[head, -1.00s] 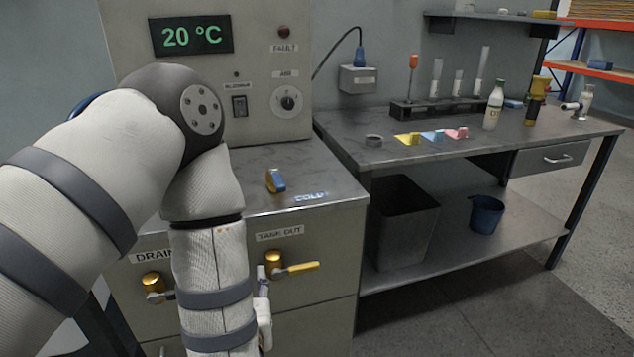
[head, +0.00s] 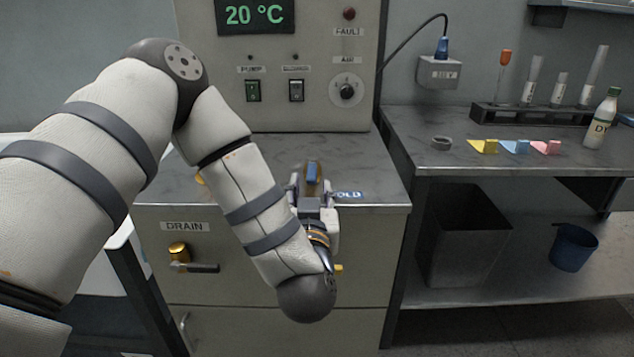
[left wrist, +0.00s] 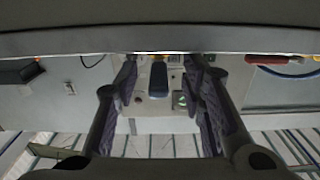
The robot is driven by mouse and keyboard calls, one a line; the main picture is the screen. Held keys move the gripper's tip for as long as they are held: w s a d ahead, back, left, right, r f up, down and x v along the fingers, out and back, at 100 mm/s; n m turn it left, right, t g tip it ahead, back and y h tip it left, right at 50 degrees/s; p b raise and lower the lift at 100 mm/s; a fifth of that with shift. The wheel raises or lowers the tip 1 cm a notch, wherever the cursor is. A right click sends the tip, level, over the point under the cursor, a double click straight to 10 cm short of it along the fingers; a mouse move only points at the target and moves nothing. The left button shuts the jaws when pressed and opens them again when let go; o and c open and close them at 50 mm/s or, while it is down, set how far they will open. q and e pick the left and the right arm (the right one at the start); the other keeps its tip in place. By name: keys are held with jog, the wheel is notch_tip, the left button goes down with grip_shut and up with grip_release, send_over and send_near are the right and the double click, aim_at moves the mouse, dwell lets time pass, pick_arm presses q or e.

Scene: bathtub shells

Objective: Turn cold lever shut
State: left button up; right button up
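My left gripper (head: 311,187) is at the lever from the front, with a finger on each side. In the left wrist view the blue lever (left wrist: 158,78) stands between the two spread dark fingers (left wrist: 160,88), with a gap on both sides. The lever's base is hidden by the gripper in the head view. My right gripper is in neither view.
The cabinet front carries a brass drain valve (head: 179,252) at lower left; another valve is mostly hidden behind my left wrist. A control panel (head: 275,70) rises behind the counter. A bench (head: 450,160) with a tube rack (head: 540,118) stands at right.

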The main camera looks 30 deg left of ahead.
aim_at(312, 169)
pick_arm(q)
jog(key=shift+w+a+r, duration=0.25)
jog(key=shift+w+a, duration=0.05)
jog(key=shift+w, duration=0.25)
jog(key=shift+w+a+r, duration=0.2)
jog(key=shift+w+a, duration=0.1)
jog(key=shift+w, duration=0.2)
grip_shut()
